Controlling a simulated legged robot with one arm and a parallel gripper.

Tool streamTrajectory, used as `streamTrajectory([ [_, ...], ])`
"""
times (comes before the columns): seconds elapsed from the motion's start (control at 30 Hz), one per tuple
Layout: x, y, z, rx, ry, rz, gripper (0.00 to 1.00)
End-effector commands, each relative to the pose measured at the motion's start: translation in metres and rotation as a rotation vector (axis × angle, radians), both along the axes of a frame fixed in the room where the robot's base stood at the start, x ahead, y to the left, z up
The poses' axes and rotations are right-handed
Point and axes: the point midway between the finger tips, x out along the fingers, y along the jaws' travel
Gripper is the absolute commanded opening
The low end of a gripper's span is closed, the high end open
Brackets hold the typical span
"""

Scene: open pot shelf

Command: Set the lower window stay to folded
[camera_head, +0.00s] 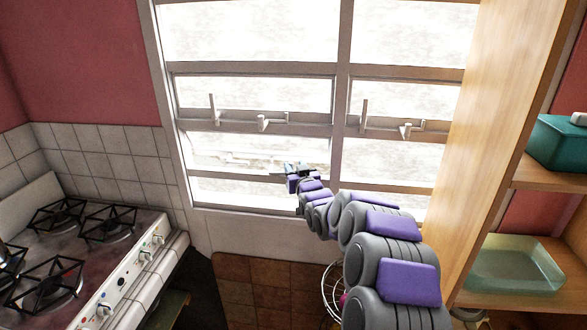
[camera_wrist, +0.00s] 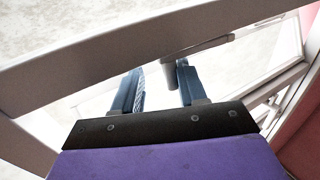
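The window (camera_head: 255,137) has several panes in pale frames. My gripper (camera_head: 290,169) is at the lower left pane, near its right end, seen small and from behind. In the wrist view my gripper (camera_wrist: 156,82) is open, with two blue-grey fingers apart. A grey bar with a short peg (camera_wrist: 170,76), which looks like a window stay, hangs below the frame rail (camera_wrist: 130,50). The peg shows close to the right finger, on its inner side; I cannot tell whether they touch. Nothing is visibly held. In the head view my arm and gripper partly hide this area.
Several handles, such as this one (camera_head: 263,122), stick out from the middle rail above my gripper. A stove (camera_head: 85,262) stands at the left. A wooden shelf (camera_head: 505,130) with a teal box (camera_head: 556,145) and a glass dish (camera_head: 512,268) stands at the right.

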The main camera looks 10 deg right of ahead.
Motion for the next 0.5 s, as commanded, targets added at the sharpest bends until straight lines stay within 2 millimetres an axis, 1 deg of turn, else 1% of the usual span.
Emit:
streamTrajectory([
  [0.03, 0.0036, 0.0027, 0.0005, -0.002, -0.002, 0.0, 0.39],
  [0.2, 0.0096, 0.0064, 0.0008, -0.003, -0.002, 0.0, 0.39],
  [0.5, 0.0094, 0.0023, 0.0019, 0.0, -0.003, 0.0, 0.39],
])
